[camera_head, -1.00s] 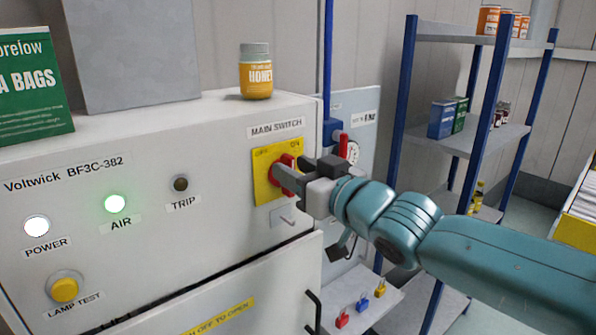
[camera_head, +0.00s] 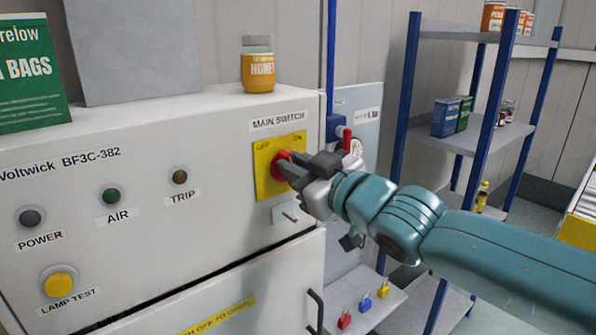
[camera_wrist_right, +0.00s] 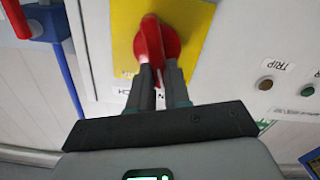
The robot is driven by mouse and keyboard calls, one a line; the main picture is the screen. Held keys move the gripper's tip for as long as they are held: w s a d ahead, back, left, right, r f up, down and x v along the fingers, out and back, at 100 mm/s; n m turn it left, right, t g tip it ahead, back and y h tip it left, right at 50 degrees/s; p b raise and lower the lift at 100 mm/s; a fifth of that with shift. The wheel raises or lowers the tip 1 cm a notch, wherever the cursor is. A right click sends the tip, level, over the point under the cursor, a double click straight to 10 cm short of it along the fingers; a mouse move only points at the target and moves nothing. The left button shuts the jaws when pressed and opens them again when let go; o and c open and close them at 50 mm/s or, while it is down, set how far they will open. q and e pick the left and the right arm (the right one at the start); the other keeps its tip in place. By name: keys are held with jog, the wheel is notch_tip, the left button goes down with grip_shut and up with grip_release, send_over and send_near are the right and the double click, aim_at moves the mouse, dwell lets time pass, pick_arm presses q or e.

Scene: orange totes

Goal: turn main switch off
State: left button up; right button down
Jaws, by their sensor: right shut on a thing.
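The main switch is a red rotary handle (camera_head: 281,163) on a yellow plate (camera_head: 264,178) marked OFF and ON, on the front of a white machine cabinet (camera_head: 225,150). My right gripper (camera_head: 287,168) is shut on the red handle, reaching in from the right. In the right wrist view the handle (camera_wrist_right: 152,42) stands between the two grey fingertips (camera_wrist_right: 160,75). The POWER lamp (camera_head: 32,217) and the AIR lamp (camera_head: 111,195) are dark. The TRIP lamp (camera_head: 180,176) is also unlit. My left gripper does not show.
A honey jar (camera_head: 258,65) and a green bag box (camera_head: 30,75) stand on the cabinet top. A red lever (camera_head: 347,139) is on the wall panel to the right. A blue-framed shelf (camera_head: 480,130) stands further right.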

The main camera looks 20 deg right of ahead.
jog(key=n+b, duration=0.1)
jog(key=n, duration=0.2)
jog(key=f+n+b, duration=0.1)
jog(key=n, duration=0.3)
jog(key=a+n+b, duration=0.1)
jog(key=n, duration=0.2)
jog(key=shift+s+a+f+n+b, duration=0.1)
jog(key=shift+s+f+n+b, duration=0.1)
jog(key=shift+f+n+b, duration=0.15)
jog(key=shift+f+n, duration=0.2)
jog(key=shift+n, duration=1.35)
jog(key=shift+b, duration=0.3)
jog(key=c, duration=1.2)
grip_release()
jog(key=shift+o, duration=0.6)
jog(key=shift+s+r, duration=0.1)
jog(key=shift+s, duration=0.1)
jog(key=shift+w, duration=0.1)
